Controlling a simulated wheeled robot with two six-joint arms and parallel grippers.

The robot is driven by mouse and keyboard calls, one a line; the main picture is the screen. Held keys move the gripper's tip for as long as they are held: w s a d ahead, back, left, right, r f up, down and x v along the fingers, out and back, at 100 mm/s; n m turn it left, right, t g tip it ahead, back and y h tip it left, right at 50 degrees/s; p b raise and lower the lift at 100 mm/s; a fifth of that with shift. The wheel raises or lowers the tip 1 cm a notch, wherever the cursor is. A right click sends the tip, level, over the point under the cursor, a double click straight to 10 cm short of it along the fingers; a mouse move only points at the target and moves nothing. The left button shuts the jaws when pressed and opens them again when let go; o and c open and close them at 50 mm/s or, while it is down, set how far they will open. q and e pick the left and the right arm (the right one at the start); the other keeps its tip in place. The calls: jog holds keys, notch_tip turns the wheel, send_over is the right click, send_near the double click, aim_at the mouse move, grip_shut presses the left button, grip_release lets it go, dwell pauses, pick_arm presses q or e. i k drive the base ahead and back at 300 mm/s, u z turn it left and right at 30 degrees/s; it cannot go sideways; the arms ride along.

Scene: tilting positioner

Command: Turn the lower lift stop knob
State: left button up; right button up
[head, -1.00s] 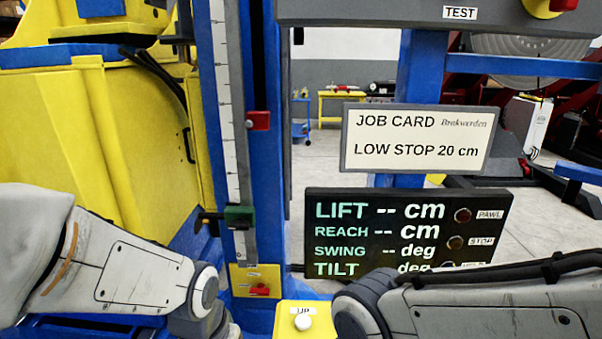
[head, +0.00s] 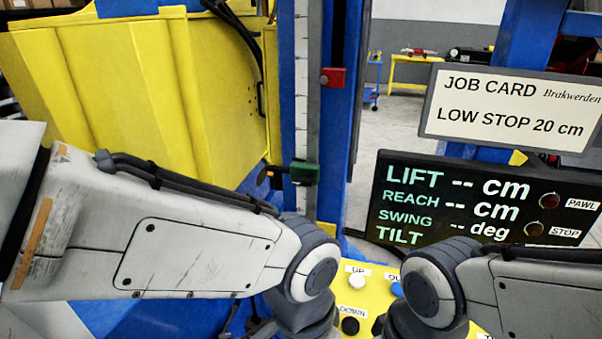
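The green stop block (head: 304,173) sits low on the vertical lift scale (head: 301,100), with a dark part reaching out to its left. The red stop block (head: 332,77) sits higher on the same column. My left arm comes in from the left and bends down below the green block, apart from it in the picture. My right arm comes in from the right over the button panel. Both grippers are out of view below the frame. The job card (head: 510,108) reads LOW STOP 20 cm.
The display board (head: 450,205) shows dashes for lift, reach and swing. Below is a yellow button panel (head: 375,300) with a white UP button (head: 357,280), a black DOWN button (head: 350,325) and a blue button (head: 397,289). A yellow machine body (head: 110,90) stands left.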

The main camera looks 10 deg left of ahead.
aim_at(305, 179)
jog(key=z, duration=1.35)
jog(key=k, duration=1.1)
jog(key=u, duration=1.35)
jog(key=i, duration=0.5)
jog(key=z, duration=0.05)
